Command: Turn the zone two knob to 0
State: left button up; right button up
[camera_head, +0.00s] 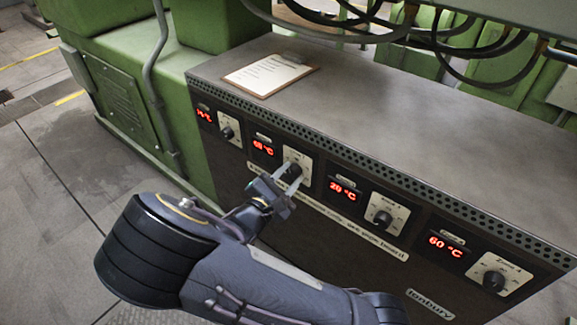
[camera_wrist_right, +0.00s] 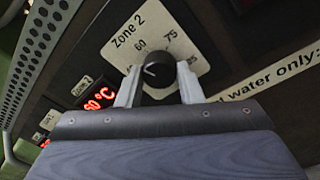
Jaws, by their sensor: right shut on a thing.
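The zone two knob (camera_head: 294,169) is a black round dial on a white plate, second from the left on the dark control panel. The right wrist view shows the knob (camera_wrist_right: 158,66) close up, under the label "Zone 2" with marks 60, 75 and 85. Its white pointer line is on the left part of the knob face. The red display (camera_wrist_right: 99,99) beside it reads 60 °C. My right gripper (camera_head: 285,178) is shut on the knob, with one pale finger on each side. In the right wrist view the gripper (camera_wrist_right: 160,84) hides the lower dial. My left gripper is out of view.
Other knobs stand along the panel: one to the left (camera_head: 227,132) and two to the right (camera_head: 382,218) (camera_head: 494,281). A clipboard (camera_head: 270,74) lies on the grey cabinet top (camera_head: 400,110). Black cables (camera_head: 400,33) hang above the back. Open floor (camera_head: 50,190) lies left.

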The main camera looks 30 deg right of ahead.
jog(key=n+p, duration=0.3)
jog(key=p, duration=0.1)
jog(key=n+g+p, duration=0.1)
jog(key=n+p, duration=0.2)
jog(key=p, duration=0.1)
jog(key=n+p, duration=0.3)
jog(key=shift+r+p, duration=0.3)
jog(key=shift+p, duration=0.1)
jog(key=n+g+p, duration=0.1)
jog(key=n+p, duration=0.2)
jog(key=n, duration=0.1)
jog(key=shift+f+n, duration=0.1)
jog(key=shift+n, duration=0.2)
jog(key=shift+w+n+p, duration=0.1)
jog(key=shift+n+p, duration=0.55)
jog(key=shift+n, duration=0.45)
jog(key=shift+f+n+p, duration=0.1)
jog(key=shift+n+p, duration=0.3)
jog(key=shift+n, duration=0.9)
jog(key=shift+a, duration=0.1)
jog(key=o, duration=1)
jog(key=shift+c, duration=0.2)
